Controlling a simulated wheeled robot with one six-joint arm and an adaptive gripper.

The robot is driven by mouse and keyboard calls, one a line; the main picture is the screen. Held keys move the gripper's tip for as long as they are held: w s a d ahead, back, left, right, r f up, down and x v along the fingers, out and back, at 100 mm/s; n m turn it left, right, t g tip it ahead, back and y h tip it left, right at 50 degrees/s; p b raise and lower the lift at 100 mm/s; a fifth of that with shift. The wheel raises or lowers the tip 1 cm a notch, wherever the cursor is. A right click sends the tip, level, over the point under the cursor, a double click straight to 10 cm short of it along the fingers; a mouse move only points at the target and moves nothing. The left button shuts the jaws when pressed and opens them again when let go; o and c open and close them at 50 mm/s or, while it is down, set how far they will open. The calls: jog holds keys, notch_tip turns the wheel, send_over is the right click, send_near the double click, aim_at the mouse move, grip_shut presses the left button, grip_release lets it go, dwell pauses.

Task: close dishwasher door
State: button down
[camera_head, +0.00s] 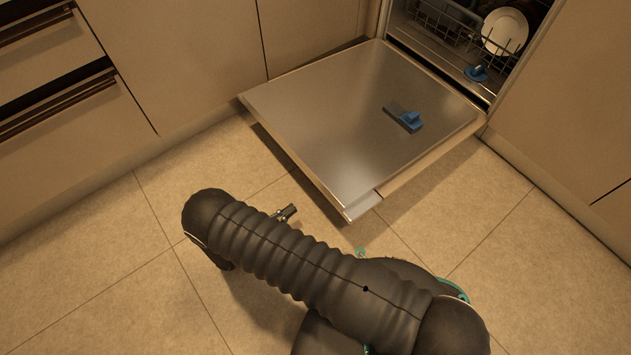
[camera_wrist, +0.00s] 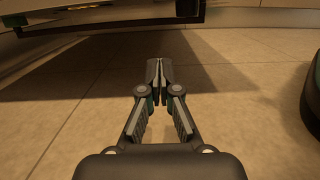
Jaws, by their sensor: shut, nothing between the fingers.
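The dishwasher door (camera_head: 335,125) is folded down, nearly flat, a little above the floor. Its metal inner face points up and carries a blue dispenser piece (camera_head: 405,117). The dishwasher (camera_head: 440,45) is open at the top right. My gripper (camera_head: 290,210) shows in the head view beside the door's near left edge, mostly hidden behind my arm. In the wrist view my gripper (camera_wrist: 158,72) has its fingertips together with nothing between them. It is low over the floor, and the door's underside and edge (camera_wrist: 100,25) are ahead at the upper left.
A rack with a white plate (camera_head: 505,31) is inside the dishwasher. Drawers with dark handles (camera_head: 60,108) are at the left, and a cabinet panel (camera_head: 565,110) stands at the right. Tiled floor (camera_head: 110,255) is clear left of my arm and at the right.

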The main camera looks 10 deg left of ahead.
jog(key=shift+f, duration=0.25)
jog(key=shift+w+d, duration=0.1)
jog(key=shift+d, duration=0.1)
jog(key=w+d+r, duration=0.5)
jog(key=w+d, duration=0.1)
jog(key=w, duration=0.1)
jog(key=shift+w+d+r+p, duration=0.15)
jog(key=shift+r+p, duration=0.1)
jog(key=shift+p, duration=0.05)
